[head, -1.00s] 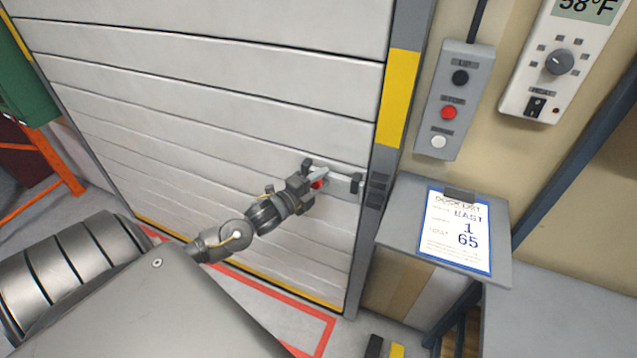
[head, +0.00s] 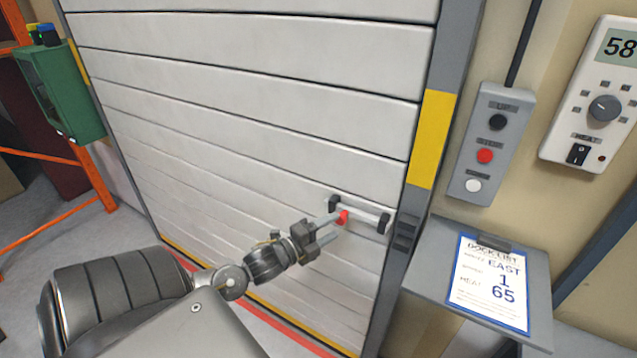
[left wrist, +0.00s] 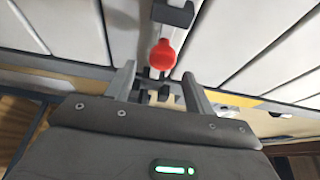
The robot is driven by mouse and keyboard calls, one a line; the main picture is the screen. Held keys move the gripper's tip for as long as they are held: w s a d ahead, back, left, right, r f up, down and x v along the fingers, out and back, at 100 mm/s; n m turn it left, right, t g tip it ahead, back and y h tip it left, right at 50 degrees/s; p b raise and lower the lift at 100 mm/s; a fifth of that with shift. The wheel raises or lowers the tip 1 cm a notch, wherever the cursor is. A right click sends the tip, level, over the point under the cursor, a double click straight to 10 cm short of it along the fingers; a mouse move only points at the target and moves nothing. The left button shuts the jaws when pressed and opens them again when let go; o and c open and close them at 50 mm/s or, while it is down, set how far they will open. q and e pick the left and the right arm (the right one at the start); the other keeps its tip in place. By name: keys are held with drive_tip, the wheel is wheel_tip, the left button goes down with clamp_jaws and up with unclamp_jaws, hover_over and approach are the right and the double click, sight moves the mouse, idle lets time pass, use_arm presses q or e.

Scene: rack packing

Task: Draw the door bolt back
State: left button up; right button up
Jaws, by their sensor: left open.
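The door bolt (head: 362,215) is a light bar on the white slatted door, between two dark brackets. Its red knob (head: 343,217) sits close to the left bracket (head: 334,203). The bar appears to end at the right bracket (head: 384,222), with a gap before the dark catch (head: 405,232) on the door frame. My left gripper (head: 334,229) is open and empty, just below and left of the knob. In the left wrist view the red knob (left wrist: 162,53) shows beyond the spread fingers of the gripper (left wrist: 159,74), not clamped. My right gripper is out of view.
Right of the door stand the grey frame (head: 431,140), a button box (head: 490,145) and a ledge with a dock list (head: 488,283). A green box (head: 62,95) on an orange rack is at the far left. Space before the door is open.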

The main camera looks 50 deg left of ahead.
sight(338, 221)
use_arm(q)
drive_tip(key=shift+s+a+b, duration=0.15)
drive_tip(key=shift+s+b, duration=0.05)
drive_tip(key=shift+s, duration=0.8)
drive_tip(key=shift+s+a+b, duration=0.1)
drive_tip(key=shift+s+b, duration=0.05)
drive_tip(key=shift+s, duration=0.85)
drive_tip(key=w+b, duration=0.2)
drive_tip(key=w, duration=0.7)
drive_tip(key=shift+r+b, duration=0.15)
drive_tip(key=shift+b, duration=0.25)
drive_tip(key=shift+w+d, duration=0.2)
drive_tip(key=shift+w, duration=0.55)
